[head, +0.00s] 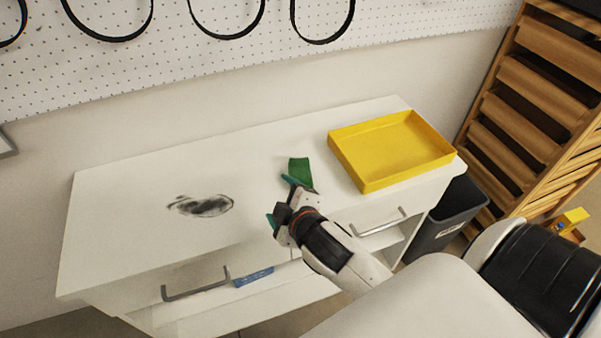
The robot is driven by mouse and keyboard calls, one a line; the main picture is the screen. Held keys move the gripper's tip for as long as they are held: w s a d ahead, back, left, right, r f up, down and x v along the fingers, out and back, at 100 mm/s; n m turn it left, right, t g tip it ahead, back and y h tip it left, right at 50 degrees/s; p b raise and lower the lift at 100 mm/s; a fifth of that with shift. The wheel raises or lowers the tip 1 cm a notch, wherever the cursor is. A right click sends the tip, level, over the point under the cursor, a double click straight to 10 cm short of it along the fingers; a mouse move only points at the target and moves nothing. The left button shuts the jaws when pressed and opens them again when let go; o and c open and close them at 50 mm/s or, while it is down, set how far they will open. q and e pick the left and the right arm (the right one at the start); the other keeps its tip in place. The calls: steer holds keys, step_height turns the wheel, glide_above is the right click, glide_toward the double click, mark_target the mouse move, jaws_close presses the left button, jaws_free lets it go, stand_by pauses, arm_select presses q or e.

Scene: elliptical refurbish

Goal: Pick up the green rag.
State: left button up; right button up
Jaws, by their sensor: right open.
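The green rag (300,170) is a small dark green piece on the white table, left of the yellow tray. My right gripper (279,199) is over the table's front part, just in front of the rag. Its fingers are spread apart and nothing shows between them. One fingertip overlaps the rag's near edge in the picture; I cannot tell if they touch. My left gripper is not in view.
A yellow tray (364,184) stands empty on the right of the white table (130,215). A dark smudge (202,206) marks the tabletop at left. A grey bin (445,218) and wooden rack (535,95) stand at right. Drawer handles (196,290) stick out in front.

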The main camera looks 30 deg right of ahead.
steer(key=w+a+r+n+t+y, duration=0.1)
steer(key=w+a+r+n+y, duration=0.1)
steer(key=a+r+n+y, duration=0.6)
steer(key=w+a+r+n+t+y, duration=0.1)
steer(key=w+r+n+y, duration=0.25)
steer(key=n, duration=0.85)
steer(key=w+a+r+n+t+y, duration=0.1)
steer(key=w+a+r+n+y, duration=0.1)
steer(key=a+r+n+y, duration=0.6)
steer(key=n+g+h+p, duration=0.2)
steer(key=n+g+h, duration=1.5)
steer(key=n, duration=1.2)
glide_above(301, 172)
steer(key=shift+t+h, duration=0.55)
steer(key=shift+t, duration=0.05)
step_height(301, 172, down, 19)
steer(key=shift+w+a+f, duration=0.1)
steer(key=shift+w, duration=0.05)
step_height(301, 172, down, 5)
steer(key=shift+f+p, duration=0.15)
steer(key=shift+p, duration=0.8)
steer(key=shift+f, duration=0.3)
steer(key=c, duration=1.1)
